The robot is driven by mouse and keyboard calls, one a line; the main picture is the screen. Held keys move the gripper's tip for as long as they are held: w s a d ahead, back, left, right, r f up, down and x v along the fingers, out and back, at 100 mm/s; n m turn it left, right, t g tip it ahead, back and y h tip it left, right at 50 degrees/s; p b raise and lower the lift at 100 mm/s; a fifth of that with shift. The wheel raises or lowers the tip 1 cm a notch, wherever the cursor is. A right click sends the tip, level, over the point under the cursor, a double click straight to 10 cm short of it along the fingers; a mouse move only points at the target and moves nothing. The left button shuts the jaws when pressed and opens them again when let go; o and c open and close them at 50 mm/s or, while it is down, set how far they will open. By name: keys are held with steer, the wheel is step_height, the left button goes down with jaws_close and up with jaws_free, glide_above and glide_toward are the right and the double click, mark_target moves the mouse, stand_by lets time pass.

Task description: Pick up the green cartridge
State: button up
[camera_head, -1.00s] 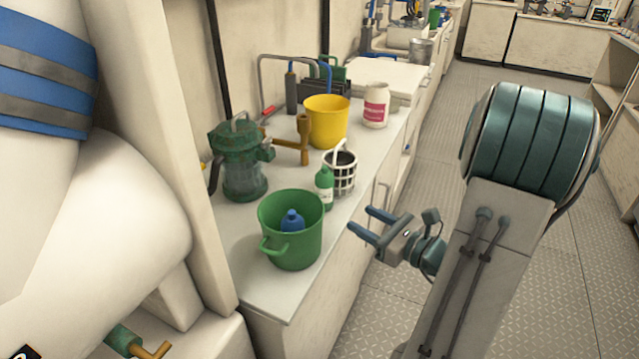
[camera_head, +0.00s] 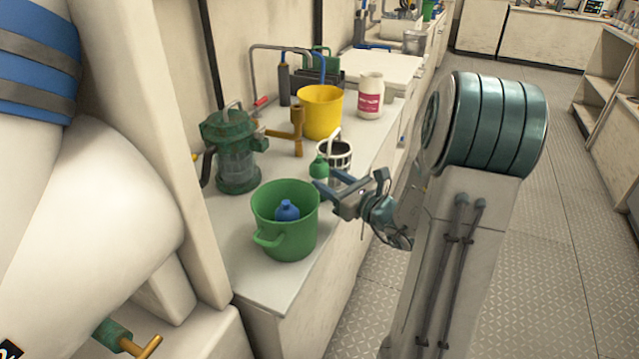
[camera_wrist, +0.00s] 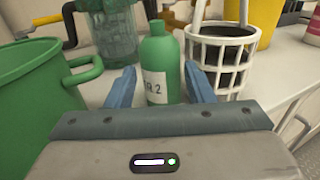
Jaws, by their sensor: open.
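The green cartridge (camera_head: 319,168) is a green bottle with a narrow neck and a white label, standing upright on the counter. In the wrist view the green cartridge (camera_wrist: 158,55) appears between my two blue fingers, its label partly readable as "R.2". My gripper (camera_head: 328,181) is open and has its fingers towards the cartridge. In the wrist view my gripper (camera_wrist: 159,72) shows a gap on both sides of the cartridge. The fingers hide its lower part in the head view.
A green bucket (camera_head: 285,238) holding a blue bottle (camera_head: 287,211) stands close on the left. A white-rimmed basket (camera_head: 334,153) stands close on the right. A green strainer (camera_head: 235,150), yellow bucket (camera_head: 321,112) and white jar (camera_head: 370,95) are farther back on the counter (camera_head: 262,285).

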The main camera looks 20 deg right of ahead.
steer(key=shift+x, duration=1)
steer(key=shift+c, duration=0.3)
steer(key=c, duration=0.6)
steer(key=shift+r, duration=0.1)
